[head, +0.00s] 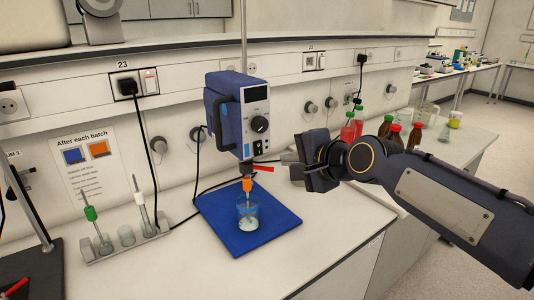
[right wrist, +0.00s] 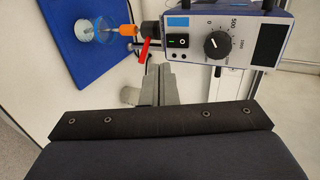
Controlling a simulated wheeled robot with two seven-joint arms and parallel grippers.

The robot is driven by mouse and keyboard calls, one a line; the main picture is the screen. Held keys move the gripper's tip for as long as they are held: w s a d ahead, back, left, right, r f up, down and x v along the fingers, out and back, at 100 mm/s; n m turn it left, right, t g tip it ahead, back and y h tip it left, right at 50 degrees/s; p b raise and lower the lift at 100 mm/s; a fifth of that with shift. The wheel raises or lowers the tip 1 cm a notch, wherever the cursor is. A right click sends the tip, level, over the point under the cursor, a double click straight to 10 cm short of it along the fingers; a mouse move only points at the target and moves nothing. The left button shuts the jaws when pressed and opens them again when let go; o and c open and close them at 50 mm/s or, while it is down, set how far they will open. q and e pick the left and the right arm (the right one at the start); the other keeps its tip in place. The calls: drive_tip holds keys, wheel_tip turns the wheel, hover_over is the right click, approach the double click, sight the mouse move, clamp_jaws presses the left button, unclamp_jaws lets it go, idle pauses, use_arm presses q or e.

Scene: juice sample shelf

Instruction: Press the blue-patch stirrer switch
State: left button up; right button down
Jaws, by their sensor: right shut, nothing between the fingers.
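The blue overhead stirrer (head: 228,112) hangs on a rod above a blue mat (head: 277,222). Its front has a dark display, a round black knob (head: 260,124) and, lower down, a black rocker switch (head: 257,147). In the right wrist view the switch (right wrist: 177,41) sits beside a light-blue patch (right wrist: 178,22). An orange piece (head: 247,184) on the stirrer's shaft is above a glass beaker (head: 248,221). My right gripper (head: 287,161) is shut and empty, right of the stirrer. Its grey fingers (right wrist: 159,70) point toward the switch, apart from it. My left gripper is out of view.
A red lever (head: 263,168) sticks out below the stirrer, near my right fingers. A rack (head: 126,244) with tubes stands at left below a wall notice (head: 90,160). Several bottles stand behind my right arm. The bench front right of the mat is clear.

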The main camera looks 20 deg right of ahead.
sight(259, 149)
drive_tip(key=x, duration=0.3)
drive_tip(key=p+x, duration=0.1)
drive_tip(key=x, duration=0.2)
drive_tip(key=r+x, duration=0.1)
drive_tip(key=x, duration=0.2)
drive_tip(key=shift+w+p, duration=0.25)
drive_tip(key=shift+p, duration=0.1)
drive_tip(key=shift+w+a, duration=0.1)
drive_tip(key=shift+w, duration=0.05)
drive_tip(key=shift+r+p, duration=0.9)
drive_tip(key=shift+f, duration=0.1)
